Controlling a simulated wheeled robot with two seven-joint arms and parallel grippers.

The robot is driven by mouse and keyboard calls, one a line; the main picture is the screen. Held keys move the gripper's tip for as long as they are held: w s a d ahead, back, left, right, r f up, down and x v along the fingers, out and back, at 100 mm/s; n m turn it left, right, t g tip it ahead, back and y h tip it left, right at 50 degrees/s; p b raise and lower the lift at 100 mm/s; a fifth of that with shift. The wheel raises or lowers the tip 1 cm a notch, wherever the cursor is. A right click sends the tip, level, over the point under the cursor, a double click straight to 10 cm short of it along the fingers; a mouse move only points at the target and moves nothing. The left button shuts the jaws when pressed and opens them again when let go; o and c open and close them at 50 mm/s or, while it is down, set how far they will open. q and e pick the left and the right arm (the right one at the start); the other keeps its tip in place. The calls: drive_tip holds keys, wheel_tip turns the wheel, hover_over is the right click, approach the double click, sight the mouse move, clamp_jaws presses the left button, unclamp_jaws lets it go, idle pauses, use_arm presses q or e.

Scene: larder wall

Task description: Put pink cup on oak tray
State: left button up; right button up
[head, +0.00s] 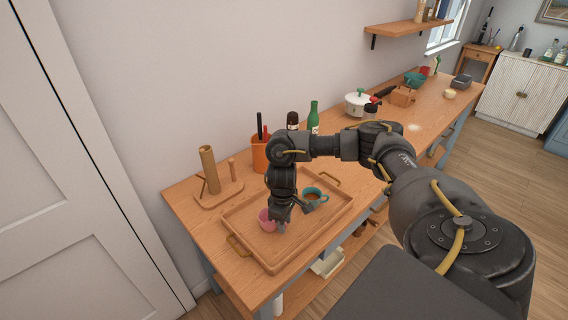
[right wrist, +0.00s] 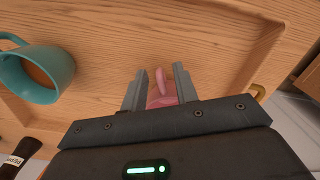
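The pink cup (head: 266,220) stands on the oak tray (head: 262,254), near its left end. My right gripper (head: 282,226) is low over the tray, just right of the cup in the head view. In the right wrist view, my right gripper (right wrist: 158,84) has its fingers apart. The handle of the pink cup (right wrist: 160,84) shows between them, with a gap on each side. Most of the cup is hidden behind the gripper body there. My left gripper is not in view.
A teal mug (head: 313,198) with brown contents stands on the tray to the right; this teal mug also shows in the wrist view (right wrist: 38,76). A wooden stand (head: 212,175), an orange holder (head: 260,155) and a green bottle (head: 313,118) stand behind the tray.

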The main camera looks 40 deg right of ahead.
wheel_tip(320, 180, up, 12)
drive_tip(key=p, duration=0.2)
drive_tip(key=shift+w, duration=0.2)
drive_tip(key=shift+a+f, duration=0.1)
idle(0.4)
